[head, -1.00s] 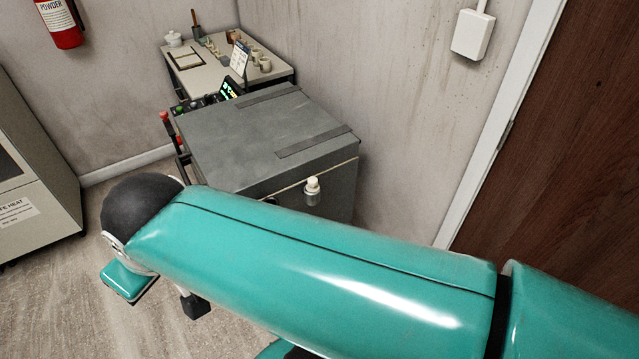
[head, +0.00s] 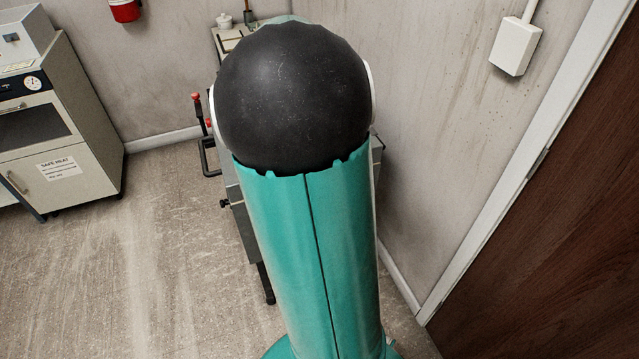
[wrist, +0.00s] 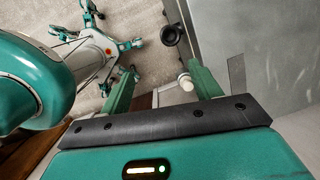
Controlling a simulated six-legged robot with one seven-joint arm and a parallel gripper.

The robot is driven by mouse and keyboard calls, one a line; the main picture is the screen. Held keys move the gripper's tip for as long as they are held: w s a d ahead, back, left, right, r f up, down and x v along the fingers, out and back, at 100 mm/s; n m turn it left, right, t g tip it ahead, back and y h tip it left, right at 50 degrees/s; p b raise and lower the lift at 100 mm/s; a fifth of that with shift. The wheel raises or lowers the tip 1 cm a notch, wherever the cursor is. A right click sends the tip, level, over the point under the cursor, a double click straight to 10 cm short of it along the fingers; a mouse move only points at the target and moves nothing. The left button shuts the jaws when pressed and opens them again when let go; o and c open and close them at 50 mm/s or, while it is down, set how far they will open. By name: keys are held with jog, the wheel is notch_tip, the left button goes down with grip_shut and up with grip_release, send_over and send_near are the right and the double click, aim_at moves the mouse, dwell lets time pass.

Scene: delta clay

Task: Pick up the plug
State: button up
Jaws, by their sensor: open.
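The plug (wrist: 186,82) shows in the wrist view as a small cream-topped piece beside the grey metal box (wrist: 232,40). My gripper (wrist: 160,72) is open, its two green fingers spread apart. The plug shows just inside the right finger; I cannot tell whether they touch. Nothing is held between the fingers. In the head view my raised arm hides the plug, my gripper and most of the box.
A black round fitting (wrist: 171,35) stands out beside the box. The head view shows an oven cabinet (head: 70,120) at left, a white wall box (head: 515,46) and a brown door (head: 540,220) at right. The floor (head: 130,260) at left is clear.

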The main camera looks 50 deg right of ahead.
jog(key=s+d+f+m+g+h, duration=0.15)
jog(key=d+f+m, duration=0.35)
jog(key=d+m, duration=0.55)
jog(key=shift+n+y, duration=0.25)
jog(key=shift+n, duration=0.6)
jog(key=f, duration=0.2)
jog(key=d+f, duration=0.1)
jog(key=f, duration=0.2)
jog(key=s+f, duration=0.1)
jog(key=f, duration=0.2)
jog(key=shift+d+f, duration=0.1)
jog(key=shift+d, duration=0.25)
jog(key=f, duration=0.5)
jog(key=shift+s+d+f, duration=0.2)
jog(key=shift+d+f, duration=0.05)
jog(key=shift+f, duration=0.15)
jog(key=c, duration=1.1)
